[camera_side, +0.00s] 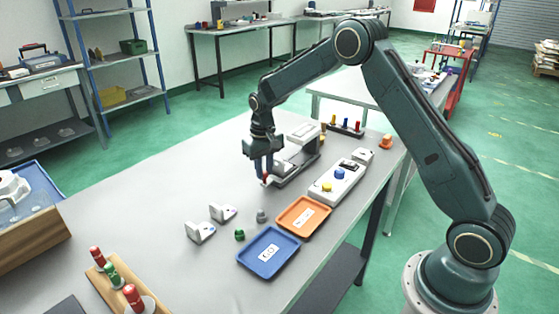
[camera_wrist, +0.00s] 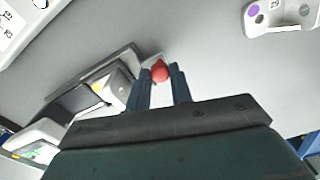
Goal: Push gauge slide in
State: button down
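The gauge (camera_side: 297,156) is a dark long base with a pale block at its far end, in the middle of the bench. It also shows in the wrist view (camera_wrist: 95,85), left of my fingers. A red knob (camera_wrist: 160,71) sits at the near end of its slide. My gripper (camera_side: 264,177) points down over that end. In the wrist view my two fingers (camera_wrist: 160,82) stand on either side of the knob, which fills the gap between their tips. How far the slide extends is partly hidden by my gripper.
Right of the gauge is a white panel with blue and yellow knobs (camera_side: 339,183). An orange tray (camera_side: 322,227) and a blue tray (camera_side: 249,262) lie nearer. Two white castings (camera_side: 201,233) stand to the left. The grey bench is clear left of my gripper.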

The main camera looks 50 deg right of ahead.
jog(key=d, duration=1)
jog(key=shift+d, duration=0.3)
jog(key=c, duration=1.2)
grip_release()
jog(key=shift+d, duration=0.1)
jog(key=shift+c, duration=0.2)
jog(key=shift+r, duration=0.1)
jog(key=shift+r, duration=0.45)
notch_tip(320, 180, up, 13)
jog(key=shift+f, duration=0.1)
